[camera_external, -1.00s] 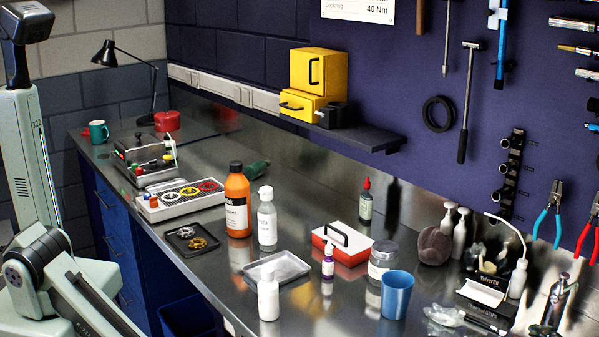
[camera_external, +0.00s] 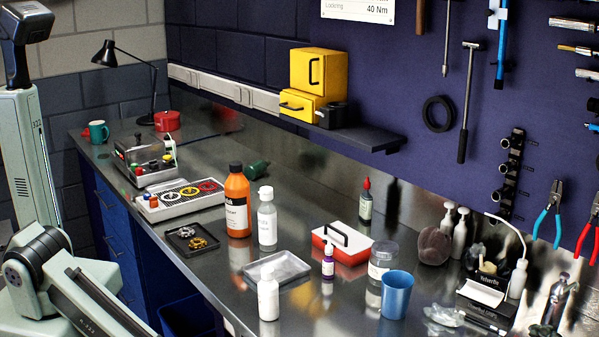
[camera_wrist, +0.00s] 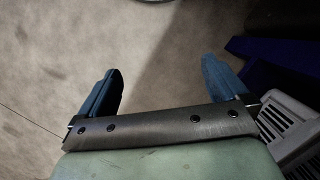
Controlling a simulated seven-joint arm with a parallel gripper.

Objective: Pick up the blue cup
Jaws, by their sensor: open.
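The blue cup (camera_external: 396,294) stands upright on the metal bench near its front right, in the external view. A clear jar (camera_external: 381,262) stands just behind it to the left. My gripper (camera_wrist: 160,85) shows in the wrist view with its two fingers wide apart and nothing between them. It is over the floor, away from the bench top. The gripper is outside the external view, where only my arm shows at the lower left. The cup does not show in the wrist view.
Left of the cup stand a white bottle (camera_external: 268,296), a metal tray (camera_external: 292,268), a small purple bottle (camera_external: 328,262) and a red-and-white box (camera_external: 342,244). A crumpled clear bag (camera_external: 444,316) lies to its right. Pliers (camera_external: 548,212) hang on the wall.

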